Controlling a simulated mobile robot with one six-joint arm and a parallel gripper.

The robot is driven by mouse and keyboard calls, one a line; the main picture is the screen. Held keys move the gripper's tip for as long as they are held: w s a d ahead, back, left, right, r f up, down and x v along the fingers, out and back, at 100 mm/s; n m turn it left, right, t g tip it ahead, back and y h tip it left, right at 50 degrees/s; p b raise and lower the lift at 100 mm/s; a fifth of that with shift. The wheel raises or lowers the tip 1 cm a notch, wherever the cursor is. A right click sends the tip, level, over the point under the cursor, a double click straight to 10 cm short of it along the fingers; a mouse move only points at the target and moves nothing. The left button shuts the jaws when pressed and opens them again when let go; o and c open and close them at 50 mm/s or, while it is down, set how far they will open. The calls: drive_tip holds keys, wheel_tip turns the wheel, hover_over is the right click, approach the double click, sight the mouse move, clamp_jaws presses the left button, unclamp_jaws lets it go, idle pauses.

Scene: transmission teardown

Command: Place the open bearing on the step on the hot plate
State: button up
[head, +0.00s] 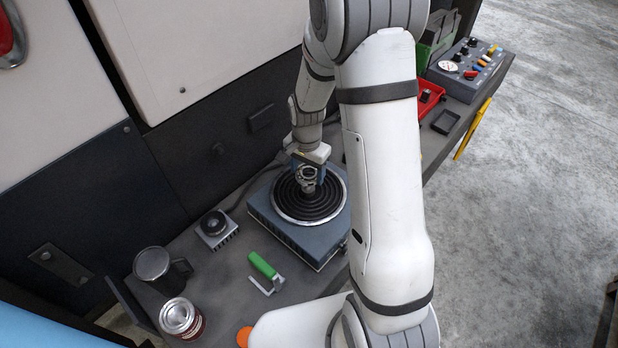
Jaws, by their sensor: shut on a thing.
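My gripper (308,178) is over the hot plate (283,228) on the bench, pointing down at the dark ringed heating surface (286,200). It is shut on a small metallic ring, the bearing (307,172), which is partly covered by the fingers. The bearing is above the middle of the ringed surface; I cannot tell whether it touches it. A step on the plate cannot be made out under the gripper.
A small device with a round black top (213,224) is left of the hot plate. A green-handled tool (263,267), a dark mug (173,276) and a can (181,319) are in front. A red bin (430,97) and a control box (468,70) are at the right.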

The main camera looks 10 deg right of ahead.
sight(307, 181)
drive_tip(key=shift+f, duration=2.15)
drive_tip(key=shift+f, duration=0.25)
drive_tip(key=o, duration=1.2)
drive_tip(key=shift+r, duration=0.1)
